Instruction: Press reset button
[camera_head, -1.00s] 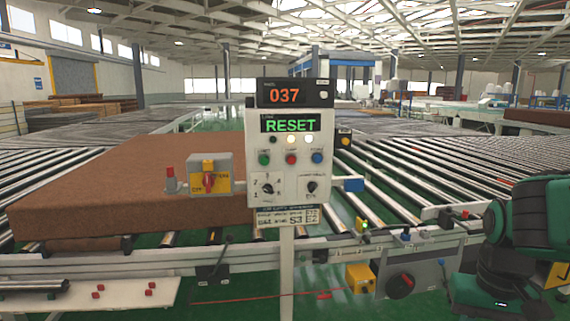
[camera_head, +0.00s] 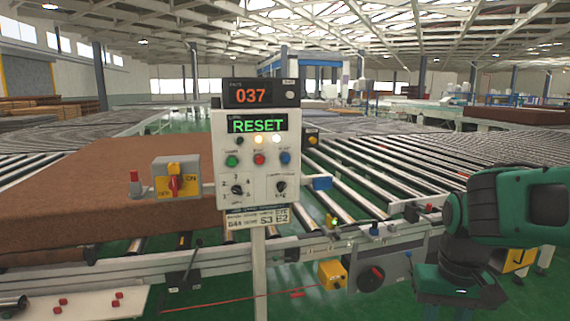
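A white control panel (camera_head: 224,185) stands on a post near the middle of the view. Its text display (camera_head: 257,124) reads RESET in green. Below it are a green button (camera_head: 232,161), a red button (camera_head: 259,159) and a blue button (camera_head: 285,158) in a row. Their small labels are too blurred to read, so I cannot tell which one is reset. Two lamps above the buttons glow pale. My dark green arm shows at the right, well apart from the panel. My gripper is not in view.
A counter (camera_head: 250,95) above the panel reads 037. A brown mattress block (camera_head: 80,190) lies on the rollers at left, with a grey and yellow switch box (camera_head: 176,180) in front. A yellow box (camera_head: 332,275) and a rail run below the rollers. Roller conveyors spread behind.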

